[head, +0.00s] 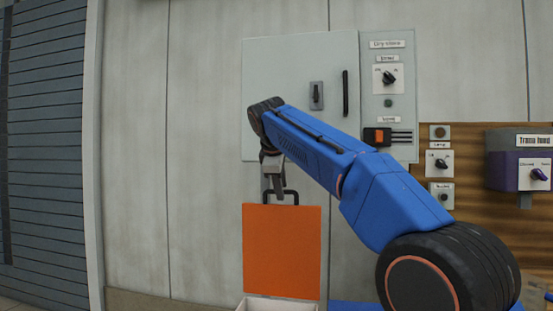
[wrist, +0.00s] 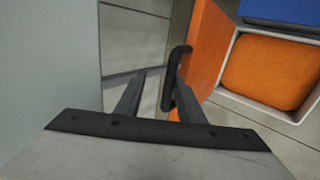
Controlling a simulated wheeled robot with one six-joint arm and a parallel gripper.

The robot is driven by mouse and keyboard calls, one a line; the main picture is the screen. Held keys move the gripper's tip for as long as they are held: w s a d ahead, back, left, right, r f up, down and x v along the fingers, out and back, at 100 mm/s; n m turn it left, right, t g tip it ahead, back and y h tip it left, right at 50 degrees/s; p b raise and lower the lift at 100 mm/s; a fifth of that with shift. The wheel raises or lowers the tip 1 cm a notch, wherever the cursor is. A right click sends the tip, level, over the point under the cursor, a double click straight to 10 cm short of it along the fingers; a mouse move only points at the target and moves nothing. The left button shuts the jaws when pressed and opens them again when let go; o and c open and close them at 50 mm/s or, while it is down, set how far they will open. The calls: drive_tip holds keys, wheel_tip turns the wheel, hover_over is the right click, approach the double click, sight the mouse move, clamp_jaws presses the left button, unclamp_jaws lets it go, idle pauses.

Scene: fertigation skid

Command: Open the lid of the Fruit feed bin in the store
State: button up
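The orange lid (head: 282,250) stands raised, close to upright, above a pale open bin (head: 275,304) at the bottom of the head view. In the wrist view the lid (wrist: 207,45) is beside the bin's pale rim (wrist: 224,62), with orange contents inside. A black loop handle (head: 290,194) is at the lid's top edge. My gripper (head: 274,190) is at this handle, and its fingers (wrist: 160,66) are apart. The handle (wrist: 168,92) bar lies between them, close to the right finger; I cannot tell whether they touch. No label shows on this bin.
A blue surface (wrist: 280,12) adjoins the bin. A grey cabinet (head: 300,80) with switches is on the wall behind my arm. A purple labelled box (head: 505,168) and small switches are at the right. A slatted shutter (head: 45,140) is at the left.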

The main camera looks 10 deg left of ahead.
drive_tip(key=v, duration=1.5)
drive_tip(key=shift+d, duration=0.1)
